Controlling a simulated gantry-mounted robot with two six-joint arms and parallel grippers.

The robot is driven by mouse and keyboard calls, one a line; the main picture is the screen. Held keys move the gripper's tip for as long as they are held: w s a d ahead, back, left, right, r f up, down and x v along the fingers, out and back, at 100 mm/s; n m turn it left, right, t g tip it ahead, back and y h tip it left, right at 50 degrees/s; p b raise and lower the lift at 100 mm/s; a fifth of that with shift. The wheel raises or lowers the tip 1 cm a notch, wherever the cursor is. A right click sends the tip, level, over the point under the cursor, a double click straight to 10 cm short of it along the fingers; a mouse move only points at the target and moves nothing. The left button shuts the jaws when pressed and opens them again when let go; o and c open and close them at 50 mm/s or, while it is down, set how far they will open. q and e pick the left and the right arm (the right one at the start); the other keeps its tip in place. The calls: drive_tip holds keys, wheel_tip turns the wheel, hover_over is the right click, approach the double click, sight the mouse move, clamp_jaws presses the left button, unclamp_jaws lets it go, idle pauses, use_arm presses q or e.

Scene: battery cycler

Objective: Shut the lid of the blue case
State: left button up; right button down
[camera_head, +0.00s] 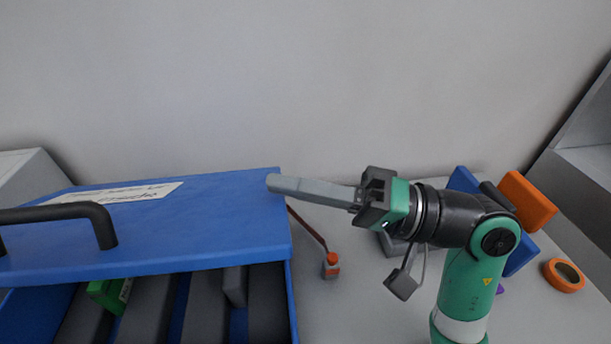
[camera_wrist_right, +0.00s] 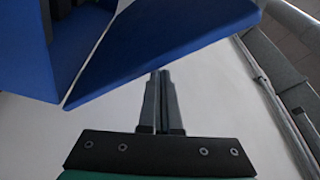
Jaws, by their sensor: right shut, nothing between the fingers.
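The blue case (camera_head: 291,300) stands at the lower left in the head view, with grey compartments inside. Its blue lid (camera_head: 220,215) is partly open and tilted over the case, with a black handle (camera_head: 60,211) and a white label. My right gripper (camera_head: 272,183) is shut and empty, its fingertips at the lid's right far corner. In the right wrist view the shut fingers (camera_wrist_right: 162,75) point at the edge of the blue lid (camera_wrist_right: 180,35); I cannot tell whether they touch. My left gripper is not in view.
A green box (camera_head: 108,293) lies inside the case. Orange tape (camera_head: 564,275) and an orange block (camera_head: 527,199) are at the right. The grey table between is partly clear.

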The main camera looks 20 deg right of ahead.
drive_tip(key=shift+s+f, duration=0.15)
drive_tip(key=shift+f, duration=0.1)
drive_tip(key=shift+r, duration=0.1)
idle(0.3)
wheel_tip(320, 180, up, 4)
drive_tip(key=r+p, duration=0.1)
drive_tip(key=p, duration=0.2)
drive_tip(key=s+d+f, duration=0.1)
drive_tip(key=d+f, duration=0.1)
drive_tip(key=d, duration=0.2)
drive_tip(key=d+f+p, duration=0.1)
drive_tip(key=d+f, duration=0.1)
drive_tip(key=d, duration=0.3)
drive_tip(key=shift+s+d+f, duration=0.15)
drive_tip(key=shift+s+f, duration=0.1)
drive_tip(key=shift+s, duration=0.1)
